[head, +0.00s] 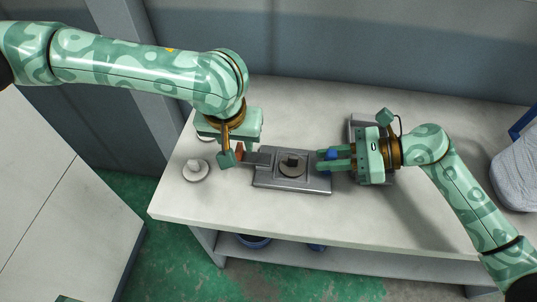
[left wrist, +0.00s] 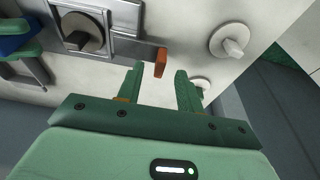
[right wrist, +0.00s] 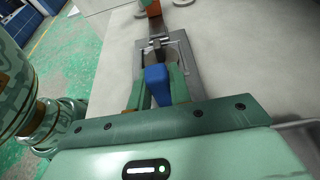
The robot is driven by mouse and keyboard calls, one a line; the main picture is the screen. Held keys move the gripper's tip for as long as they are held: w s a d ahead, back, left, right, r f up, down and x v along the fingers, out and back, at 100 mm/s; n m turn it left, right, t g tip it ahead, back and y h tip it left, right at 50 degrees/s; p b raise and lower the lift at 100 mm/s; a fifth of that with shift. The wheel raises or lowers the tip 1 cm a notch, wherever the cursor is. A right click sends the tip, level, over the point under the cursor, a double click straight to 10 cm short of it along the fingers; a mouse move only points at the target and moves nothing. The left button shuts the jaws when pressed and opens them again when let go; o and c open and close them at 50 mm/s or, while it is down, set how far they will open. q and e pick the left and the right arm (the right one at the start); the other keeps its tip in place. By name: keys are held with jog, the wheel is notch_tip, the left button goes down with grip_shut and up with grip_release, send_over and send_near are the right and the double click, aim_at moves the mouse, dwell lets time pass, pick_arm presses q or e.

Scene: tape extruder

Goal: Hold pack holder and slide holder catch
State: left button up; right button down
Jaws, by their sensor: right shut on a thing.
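The pack holder is a grey metal plate (head: 290,184) on the white table, with a round disc and dark block on it. Its blue block (head: 331,155) at the right side is between the fingers of my right gripper (head: 324,160), which is shut on it; the right wrist view shows this blue block (right wrist: 157,84) too. The holder catch (left wrist: 160,62) is a small orange tab at the plate's opposite end. My left gripper (left wrist: 157,74) is open, its fingertips on either side of the tab. I cannot tell whether they touch it.
A white round knob (head: 195,169) stands on the table left of the plate; the left wrist view shows a second white disc (left wrist: 201,83). A grey metal part (head: 357,127) lies partly under my right arm. The table (head: 240,222) is clear in front. A shelf with blue items is below.

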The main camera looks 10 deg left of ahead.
pick_arm(q)
jog(key=shift+v, duration=2.45)
jog(key=o, duration=0.6)
jog(key=shift+c, duration=0.2)
pick_arm(e)
jog(key=c, duration=1.2)
grip_release()
pick_arm(q)
jog(key=w+v, duration=0.2)
jog(key=v, duration=0.5)
jog(key=shift+s+r, duration=0.15)
jog(key=shift+r, duration=0.45)
